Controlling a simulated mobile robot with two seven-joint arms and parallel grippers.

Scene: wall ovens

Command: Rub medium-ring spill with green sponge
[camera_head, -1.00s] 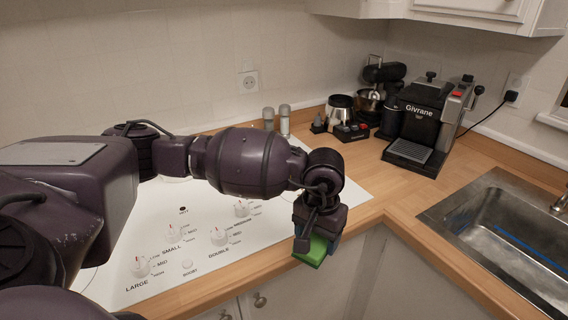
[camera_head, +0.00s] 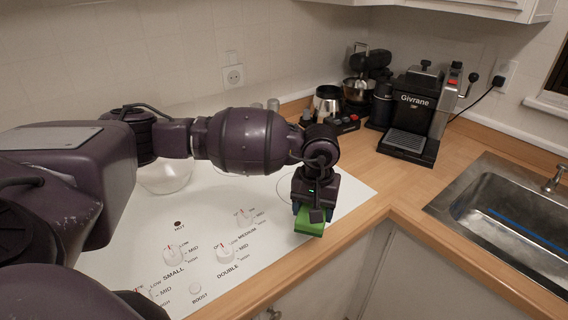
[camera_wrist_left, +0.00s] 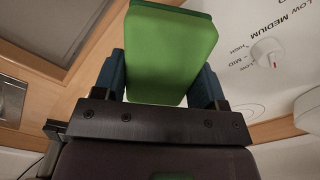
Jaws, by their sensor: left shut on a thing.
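The green sponge (camera_head: 309,222) is held in my left gripper (camera_head: 311,208), above the front right edge of the white hob. It also shows in the left wrist view (camera_wrist_left: 170,52), where the blue fingers of my left gripper (camera_wrist_left: 168,78) press on both its sides. The white hob (camera_head: 225,275) has several labelled knobs, and the medium knob (camera_head: 244,217) is left of the sponge. Part of a ring outline (camera_head: 288,188) shows behind my gripper. I cannot make out a spill; my arm covers much of the hob. My right gripper is not in view.
A coffee machine (camera_head: 412,115) and small appliances (camera_head: 328,105) stand at the back of the wooden counter (camera_head: 380,185). A sink (camera_head: 510,225) is at the right. The counter between is clear.

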